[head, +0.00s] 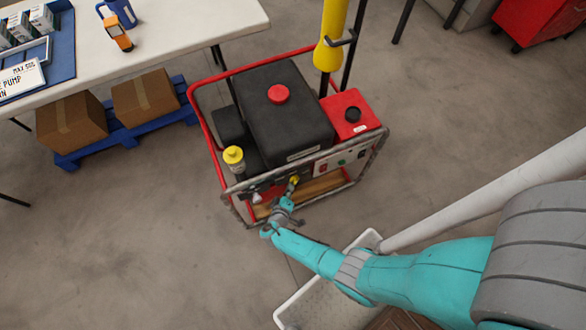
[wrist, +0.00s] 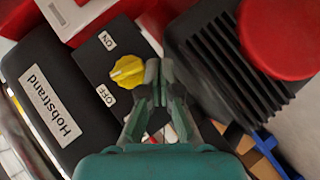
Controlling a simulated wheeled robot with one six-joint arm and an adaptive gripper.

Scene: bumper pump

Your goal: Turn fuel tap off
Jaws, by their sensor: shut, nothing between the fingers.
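The fuel tap is a yellow knob (wrist: 127,72) on a dark plate (wrist: 88,65) in the wrist view. A white ON label (wrist: 106,40) and a white OFF label (wrist: 105,95) sit beside it. A pale mark on the knob lies roughly sideways, between the two labels. My gripper (wrist: 153,75) is shut and empty, its fingertips right beside the knob's right side. I cannot tell whether they touch it. In the head view the yellow knob (head: 294,180) shows on the machine's front, just above my gripper (head: 289,193).
The machine has a black tank (head: 287,118) with a red cap (head: 278,94), inside a red and grey tube frame (head: 207,132). A yellow-topped filler (head: 234,156) stands at its left. A pale bin (head: 290,312) is below my arm.

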